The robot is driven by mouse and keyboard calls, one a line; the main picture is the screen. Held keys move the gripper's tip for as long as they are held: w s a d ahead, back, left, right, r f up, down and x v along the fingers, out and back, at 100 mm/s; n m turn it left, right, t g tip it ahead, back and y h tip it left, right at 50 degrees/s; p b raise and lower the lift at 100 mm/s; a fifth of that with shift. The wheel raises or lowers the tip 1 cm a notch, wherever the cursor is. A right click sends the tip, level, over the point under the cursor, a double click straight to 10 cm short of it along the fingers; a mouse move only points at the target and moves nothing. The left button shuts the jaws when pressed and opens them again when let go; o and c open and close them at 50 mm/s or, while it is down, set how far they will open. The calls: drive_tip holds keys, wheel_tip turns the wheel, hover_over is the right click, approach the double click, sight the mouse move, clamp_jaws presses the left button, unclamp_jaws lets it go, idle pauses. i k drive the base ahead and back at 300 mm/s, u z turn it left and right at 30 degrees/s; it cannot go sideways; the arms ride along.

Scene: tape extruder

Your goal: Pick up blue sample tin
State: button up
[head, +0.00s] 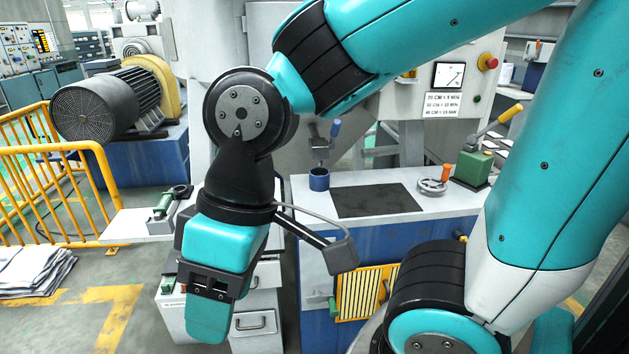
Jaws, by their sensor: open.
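The blue sample tin (319,180) is a small, dark blue, open-topped cup. It stands upright at the left end of the white worktop (430,207), beneath a tap with a blue handle. My gripper (209,318) points downward at lower left in the head view, in front of the drawers. It is left of and lower in the picture than the tin, well apart from it. It is open, and I see nothing held in it. The gap between its fingers is not clearly visible from this angle.
A black mat (376,201) lies right of the tin. Further right are a handwheel (432,186) and a green lever box (472,168). A yellow railing (60,190) and a motor (105,103) are at left. Drawers (255,322) stand behind my gripper.

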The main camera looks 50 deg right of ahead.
sight(320, 182)
drive_tip(key=z, duration=0.05)
drive_tip(key=k, duration=1.1)
drive_tip(key=u, duration=0.9)
drive_tip(key=i, duration=1.75)
drive_tip(key=z, duration=1.15)
drive_tip(key=i, duration=0.65)
drive_tip(key=z, duration=0.65)
